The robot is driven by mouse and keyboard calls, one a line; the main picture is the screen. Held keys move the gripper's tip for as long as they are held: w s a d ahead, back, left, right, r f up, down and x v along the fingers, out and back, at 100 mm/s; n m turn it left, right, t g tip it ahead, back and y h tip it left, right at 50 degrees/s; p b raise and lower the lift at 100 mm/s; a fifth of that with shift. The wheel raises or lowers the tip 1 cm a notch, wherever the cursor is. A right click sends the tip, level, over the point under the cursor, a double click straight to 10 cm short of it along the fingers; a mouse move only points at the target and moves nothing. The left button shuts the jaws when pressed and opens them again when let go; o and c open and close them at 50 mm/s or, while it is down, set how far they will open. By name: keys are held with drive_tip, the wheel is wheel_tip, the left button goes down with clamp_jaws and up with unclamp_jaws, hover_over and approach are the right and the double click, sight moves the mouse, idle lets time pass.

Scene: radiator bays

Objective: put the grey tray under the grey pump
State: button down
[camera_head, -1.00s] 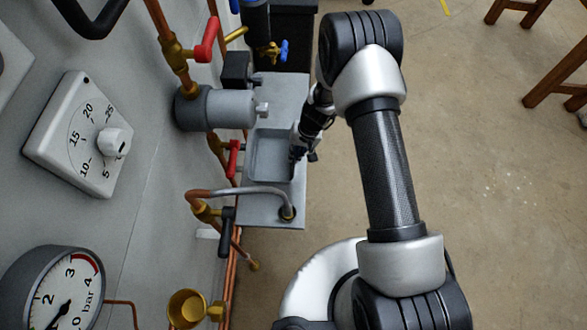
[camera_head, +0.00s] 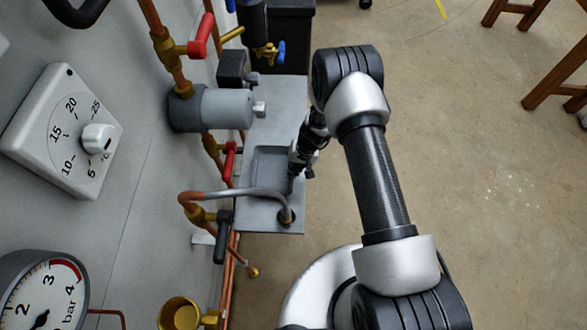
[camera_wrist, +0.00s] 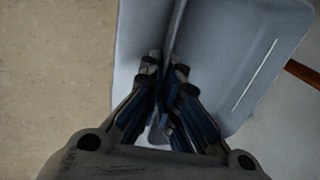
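The grey tray (camera_head: 268,168) is a shallow rectangular pan at the near part of a grey bench, between the pump and the hose end. The grey pump (camera_head: 212,108) is a horizontal cylinder on the copper pipe, above and left of the tray. The tray is not directly below the pump. My gripper (camera_head: 295,170) is at the tray's right side. In the wrist view, the fingers of my gripper (camera_wrist: 163,75) are close together on the upright wall of the tray (camera_wrist: 225,55). The exact contact at the fingertips is dark.
The grey bench (camera_head: 275,105) has bare room beside the pump. A bent pipe (camera_head: 235,192) ends over the bench's near end, close to the tray. Red-handled valves (camera_head: 230,160) stick out on the left. Open floor (camera_head: 450,150) lies to the right.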

drive_tip(key=shift+f, duration=0.2)
drive_tip(key=c, duration=1.8)
unclamp_jaws()
drive_tip(key=shift+r, duration=0.1)
drive_tip(key=p+v, duration=0.4)
drive_tip(key=v, duration=0.8)
drive_tip(key=shift+r, duration=0.15)
